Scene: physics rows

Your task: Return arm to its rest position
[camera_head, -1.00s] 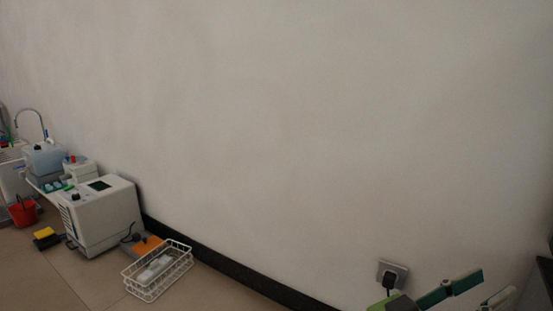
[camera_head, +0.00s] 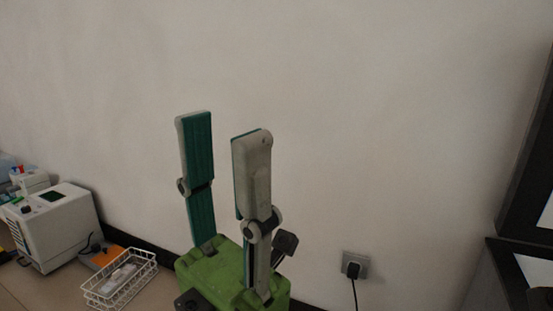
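My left gripper (camera_head: 226,130) stands upright in the lower middle of the head view, with its green palm at the bottom and two grey and teal fingers pointing up. The fingers are well apart, and only the bare wall shows between them. It is open and empty. The rest of the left arm is below the picture edge. My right gripper is not in view.
A white boxy machine (camera_head: 54,226) stands at the left on the counter. A white wire basket (camera_head: 120,278) with pale items lies in front of it. A socket (camera_head: 355,265) with a plugged-in cord is on the wall. A dark-framed object (camera_head: 515,265) stands at the right edge.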

